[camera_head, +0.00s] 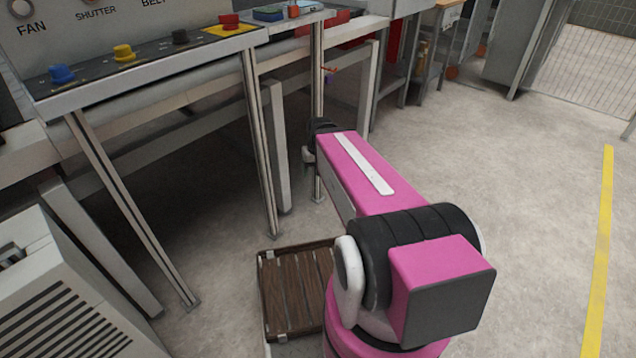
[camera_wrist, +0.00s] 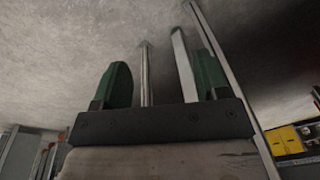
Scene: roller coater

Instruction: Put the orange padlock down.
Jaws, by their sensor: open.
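My gripper (camera_wrist: 162,64) shows in the wrist view with its two green fingers apart. No padlock shows between them; the metal bars seen there look like frame legs behind the gripper. In the head view my pink arm reaches forward beside the panel's frame, and the gripper's fingers cannot be made out there.
A control panel (camera_head: 150,68) with blue, yellow, black and red knobs stands on metal legs at left. A brown slatted wooden tray (camera_head: 296,292) sits low beside my arm. A grey vented box (camera_head: 62,300) is at lower left. Open floor (camera_head: 540,190) lies right, with a yellow line (camera_head: 601,235).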

